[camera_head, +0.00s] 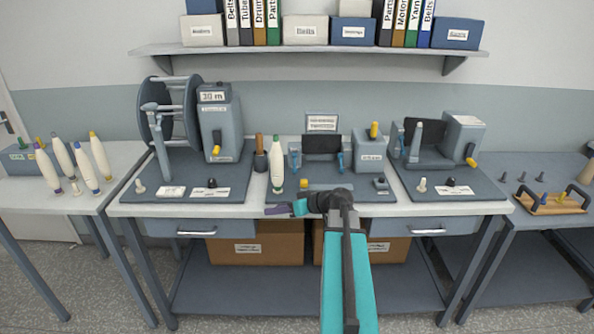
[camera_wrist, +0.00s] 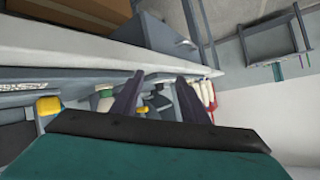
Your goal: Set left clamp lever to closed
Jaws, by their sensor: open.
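The middle station (camera_head: 330,196) has two small blue levers on its clamp: the left clamp lever (camera_head: 294,160) and a right one (camera_head: 340,162). The left lever looks roughly upright; its exact setting is too small to tell. My gripper (camera_head: 278,210) is at the front edge of the bench, in front of and below the left lever, apart from it. In the wrist view my gripper (camera_wrist: 160,78) has its two dark fingers spread with nothing held between them. I cannot make out the left lever in the wrist view.
A white cone bobbin with a green tip (camera_head: 277,170) stands just left of the clamp, near my gripper. A winder with a big wheel (camera_head: 172,115) stands left; another machine (camera_head: 440,140) stands right.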

